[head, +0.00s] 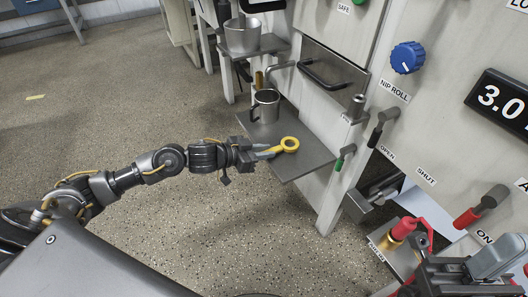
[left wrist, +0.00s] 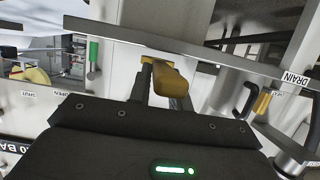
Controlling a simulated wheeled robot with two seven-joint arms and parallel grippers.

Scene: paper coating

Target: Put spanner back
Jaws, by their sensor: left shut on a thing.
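My left gripper (head: 262,152) reaches in from the left and is shut on the yellow spanner (head: 289,144). The spanner's ring end points away from the gripper and shows over the near part of the grey shelf (head: 305,163). I cannot tell whether it touches the shelf. In the left wrist view the spanner (left wrist: 170,78) shows end-on between the fingers, beside the shelf's edge (left wrist: 215,55). My right gripper (head: 490,262) is at the lower right corner, partly cut off; its jaw state is unclear.
A metal mug (head: 266,106) stands on the shelf under a bent pipe (head: 283,67). A pot (head: 242,36) sits on a higher shelf behind. A green-handled lever (head: 346,152) is right of the shelf. A red-handled brass valve (head: 404,228) is near my right gripper.

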